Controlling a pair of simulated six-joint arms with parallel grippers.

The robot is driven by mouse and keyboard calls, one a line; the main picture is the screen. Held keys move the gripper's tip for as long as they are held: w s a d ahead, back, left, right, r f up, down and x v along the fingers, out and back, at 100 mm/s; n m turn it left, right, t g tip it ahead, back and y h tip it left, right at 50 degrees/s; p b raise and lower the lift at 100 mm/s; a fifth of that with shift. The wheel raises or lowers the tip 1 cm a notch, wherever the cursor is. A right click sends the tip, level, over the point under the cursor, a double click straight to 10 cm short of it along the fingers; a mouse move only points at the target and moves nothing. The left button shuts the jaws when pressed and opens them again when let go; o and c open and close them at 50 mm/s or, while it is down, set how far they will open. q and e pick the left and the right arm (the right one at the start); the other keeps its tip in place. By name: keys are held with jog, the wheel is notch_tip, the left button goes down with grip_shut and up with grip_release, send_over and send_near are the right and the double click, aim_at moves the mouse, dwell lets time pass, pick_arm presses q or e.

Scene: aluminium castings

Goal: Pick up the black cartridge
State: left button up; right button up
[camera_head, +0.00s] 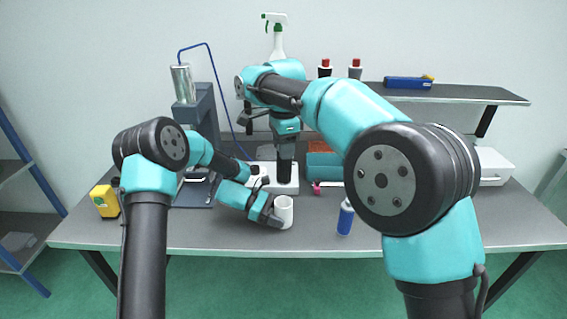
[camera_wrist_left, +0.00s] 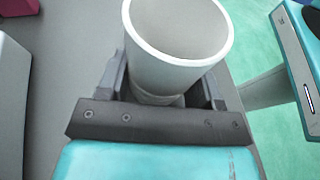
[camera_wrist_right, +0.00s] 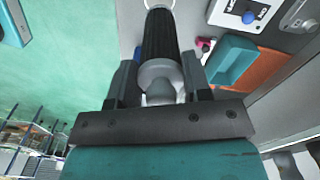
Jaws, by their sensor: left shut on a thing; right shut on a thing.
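The black cartridge (camera_wrist_right: 160,38) is a dark ribbed cylinder with a grey rounded end, held between the fingers of my right gripper (camera_wrist_right: 160,82) in the right wrist view. In the head view my right gripper (camera_head: 286,148) points down over the table, with the dark cartridge (camera_head: 285,172) below it. My left gripper (camera_head: 272,217) lies low near the front of the table, shut on a white cup (camera_head: 284,208). The left wrist view shows the cup (camera_wrist_left: 178,28), its open mouth empty, between the fingers of my left gripper (camera_wrist_left: 165,85).
A white device (camera_head: 259,178) stands behind the cup. A teal bin (camera_head: 322,167) and an orange bin (camera_head: 320,147) are to the right. A blue bottle (camera_head: 346,217) stands near the front edge. A grey press stand (camera_head: 205,125) and yellow box (camera_head: 105,200) are left.

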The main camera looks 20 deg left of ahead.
jog(key=shift+r, duration=0.6)
pick_arm(q)
jog(key=o, duration=0.8)
jog(key=v, duration=1.2)
